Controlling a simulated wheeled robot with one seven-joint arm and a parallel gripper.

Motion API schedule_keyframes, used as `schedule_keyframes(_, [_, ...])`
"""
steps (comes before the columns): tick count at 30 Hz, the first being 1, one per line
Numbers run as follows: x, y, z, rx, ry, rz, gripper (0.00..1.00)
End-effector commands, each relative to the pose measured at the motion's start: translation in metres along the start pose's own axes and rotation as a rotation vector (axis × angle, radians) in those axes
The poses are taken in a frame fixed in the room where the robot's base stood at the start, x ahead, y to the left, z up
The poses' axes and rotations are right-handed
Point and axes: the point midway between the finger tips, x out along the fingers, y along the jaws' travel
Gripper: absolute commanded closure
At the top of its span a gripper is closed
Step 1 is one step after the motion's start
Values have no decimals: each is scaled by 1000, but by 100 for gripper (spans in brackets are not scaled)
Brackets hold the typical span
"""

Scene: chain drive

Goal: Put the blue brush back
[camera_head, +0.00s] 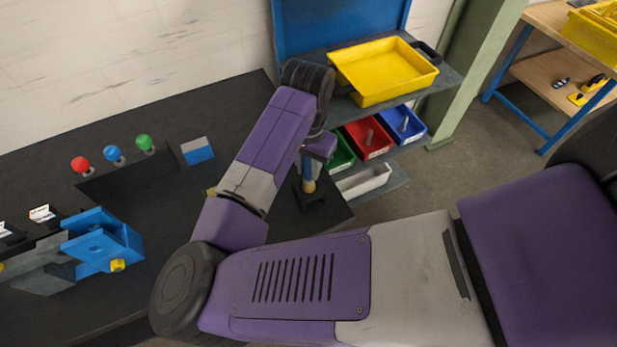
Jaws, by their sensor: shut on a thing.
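My gripper (312,154) is at the right part of the dark bench, below my purple wrist. It is shut on the blue brush (308,168), which hangs upright with its yellow lower part (309,187) downward. The fingers are small and partly hidden by my arm. Directly below the brush is a small black holder (314,205) near the bench's right edge. I cannot tell whether the brush's lower end is inside the holder or just above it.
A blue clamp-like fixture (104,243) stands on the bench (180,215) at left. Red (81,164), blue (113,154) and green (145,142) knobs stand behind it. A yellow tray (384,70) and small coloured bins (368,138) are on the shelf at right.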

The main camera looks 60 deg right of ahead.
Motion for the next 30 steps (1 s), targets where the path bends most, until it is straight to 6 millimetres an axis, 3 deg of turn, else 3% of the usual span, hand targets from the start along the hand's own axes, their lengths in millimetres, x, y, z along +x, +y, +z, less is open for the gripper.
schedule_keyframes(5, [10, 0, 0, 0, -1, 2, 100])
schedule_keyframes(13, [44, 0, 1, -1, -1, 1, 100])
schedule_keyframes(25, [51, 0, 1, 1, 0, 1, 100])
schedule_keyframes(26, [50, 0, 1, 1, 0, 1, 72])
schedule_keyframes(28, [50, 0, 1, 1, 0, 1, 58])
schedule_keyframes(30, [50, 0, 1, 1, 0, 1, 54])
